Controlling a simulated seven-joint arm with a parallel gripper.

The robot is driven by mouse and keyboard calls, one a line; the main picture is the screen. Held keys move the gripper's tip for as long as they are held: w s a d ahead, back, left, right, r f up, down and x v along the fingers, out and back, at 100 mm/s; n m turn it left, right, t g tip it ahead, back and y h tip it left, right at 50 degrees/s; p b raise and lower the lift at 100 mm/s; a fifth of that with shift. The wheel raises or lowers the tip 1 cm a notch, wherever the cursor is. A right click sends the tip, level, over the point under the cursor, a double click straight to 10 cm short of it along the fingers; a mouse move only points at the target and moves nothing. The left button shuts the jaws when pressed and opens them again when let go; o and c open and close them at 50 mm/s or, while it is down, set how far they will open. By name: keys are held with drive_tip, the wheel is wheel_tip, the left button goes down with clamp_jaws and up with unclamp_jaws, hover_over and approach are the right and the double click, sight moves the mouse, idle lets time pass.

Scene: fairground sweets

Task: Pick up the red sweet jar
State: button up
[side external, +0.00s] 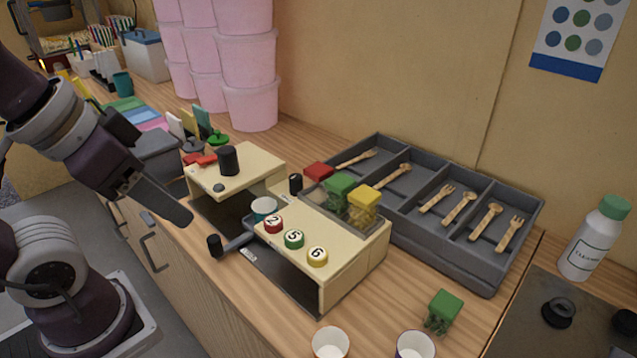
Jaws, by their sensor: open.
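The red sweet jar (318,173) has a red square lid. It stands at the back left of a row of three jars in a clear holder on top of the cream sweet stand. The green jar (339,186) and the yellow jar (364,200) stand beside it, and its body is mostly hidden. My gripper (160,185) is at the left, dark, open and empty. It is well to the left of the red jar, beyond the stand's left section.
A grey cutlery tray (478,274) with wooden forks and spoons lies behind the jars. Another green-lidded jar (443,308) stands on the counter at front right. Two white cups (331,343) are at the front edge. Pink tubs (249,85) are stacked behind.

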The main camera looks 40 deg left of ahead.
drive_tip(key=shift+o, duration=0.8)
